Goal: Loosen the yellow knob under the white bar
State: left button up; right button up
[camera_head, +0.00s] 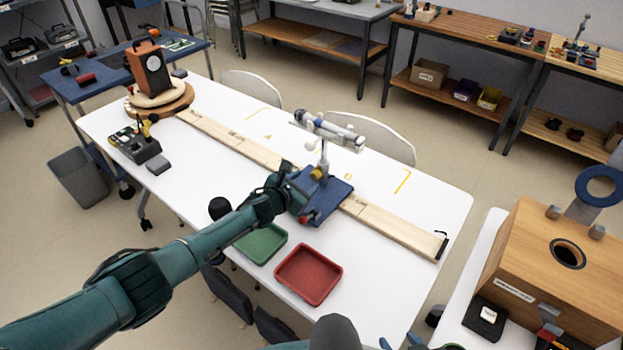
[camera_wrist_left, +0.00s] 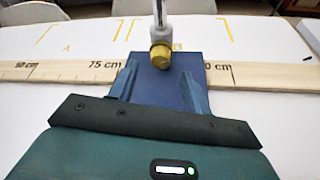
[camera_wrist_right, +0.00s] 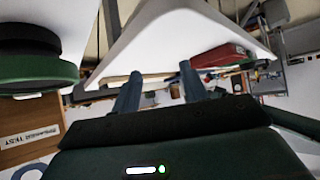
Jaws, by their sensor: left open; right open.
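The yellow knob (camera_head: 318,174) sits low on a post under the white bar (camera_head: 328,130), above a blue base (camera_head: 335,192). In the left wrist view the yellow knob (camera_wrist_left: 160,54) is straight ahead, and the blue base (camera_wrist_left: 165,90) lies below it. My left gripper (camera_head: 303,190) is close to the knob; its open fingers (camera_wrist_left: 160,70) point at it, one on each side. I cannot tell whether they reach around it; nothing is clamped. My right gripper (camera_head: 400,341) is at the bottom edge, far from the knob. Its fingers (camera_wrist_right: 157,76) are open and empty.
A wooden rail (camera_head: 400,226) with centimetre marks runs along the white table (camera_head: 215,95), under the blue base. A green tray (camera_head: 262,243) and a red tray (camera_head: 308,274) lie near the front edge. A wooden box (camera_head: 545,268) stands at the right.

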aim_at(314, 177)
pick_arm(q)
jog(key=shift+b+x, duration=0.4)
jog(key=shift+x, duration=0.6)
pick_arm(e)
jog(key=shift+f, duration=0.4)
pick_arm(q)
jog(key=shift+w+d+f+b, duration=0.3)
jog(key=shift+f+b, duration=0.2)
jog(key=shift+b, duration=0.15)
pick_arm(e)
jog(key=shift+a+f, duration=0.1)
jog(key=shift+f, duration=0.45)
pick_arm(q)
jog(key=shift+w+d+f+b, duration=0.1)
jog(key=shift+w+d+b, duration=0.1)
jog(key=shift+w+b, duration=0.35)
pick_arm(e)
jog(key=shift+a+r, duration=0.1)
jog(key=shift+a, duration=0.2)
pick_arm(q)
jog(key=shift+w+d, duration=0.1)
jog(key=shift+w, duration=0.05)
pick_arm(e)
jog(key=shift+w+a+r+y, duration=0.1)
jog(key=shift+a+r+y, duration=0.1)
jog(key=shift+r+y, duration=0.1)
pick_arm(q)
jog(key=shift+c, duration=0.6)
